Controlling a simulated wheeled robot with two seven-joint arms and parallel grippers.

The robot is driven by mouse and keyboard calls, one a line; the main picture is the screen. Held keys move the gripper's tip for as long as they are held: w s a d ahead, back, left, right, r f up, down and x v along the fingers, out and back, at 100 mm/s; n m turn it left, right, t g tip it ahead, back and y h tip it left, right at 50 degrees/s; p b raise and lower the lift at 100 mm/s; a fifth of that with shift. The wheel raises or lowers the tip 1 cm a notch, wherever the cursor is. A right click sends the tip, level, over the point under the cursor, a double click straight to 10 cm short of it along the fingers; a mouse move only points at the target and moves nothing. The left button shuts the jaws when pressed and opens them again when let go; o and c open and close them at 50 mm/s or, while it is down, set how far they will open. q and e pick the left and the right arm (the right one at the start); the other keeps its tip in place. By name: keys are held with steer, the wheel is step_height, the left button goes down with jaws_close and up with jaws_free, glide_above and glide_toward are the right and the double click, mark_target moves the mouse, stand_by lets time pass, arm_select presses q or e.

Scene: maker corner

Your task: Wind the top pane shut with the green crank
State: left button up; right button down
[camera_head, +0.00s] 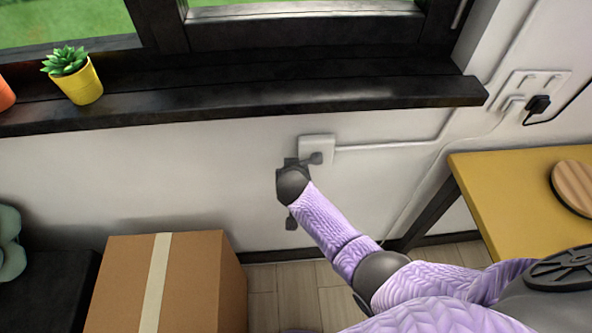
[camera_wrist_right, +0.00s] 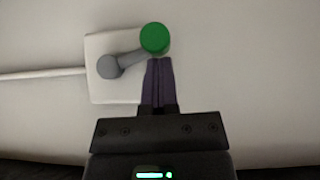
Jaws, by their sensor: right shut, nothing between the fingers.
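The crank shows in the right wrist view as a grey arm (camera_wrist_right: 128,60) on a white wall box (camera_wrist_right: 100,85), with a round green knob (camera_wrist_right: 154,38) at its upper right end. In the head view the white box (camera_head: 318,148) is on the wall below the sill; the green knob cannot be made out there. My right gripper (camera_wrist_right: 159,62) is shut and empty, its fingertips just below the knob; I cannot tell whether they touch it. In the head view it is mostly hidden behind my wrist. The window (camera_head: 300,8) is cut off at the top, so the top pane is hidden. My left gripper is out of view.
A black sill (camera_head: 260,105) runs above the box, with a yellow plant pot (camera_head: 84,86) on it. A cardboard box (camera_head: 200,285) stands on the floor at lower left. A yellow table (camera_head: 500,195) is at right. A cable runs right from the white box.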

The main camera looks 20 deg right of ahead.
steer(key=shift+a+f+h+b, duration=0.15)
steer(key=shift+f+h+b, duration=0.25)
steer(key=shift+f, duration=0.15)
steer(key=shift+w+f+n+g+h+b, duration=0.1)
steer(key=shift+f+n+g+h+b, duration=0.2)
steer(key=shift+f+n+h+b, duration=0.6)
steer(key=shift+d+b, duration=0.2)
steer(key=shift+b, duration=0.35)
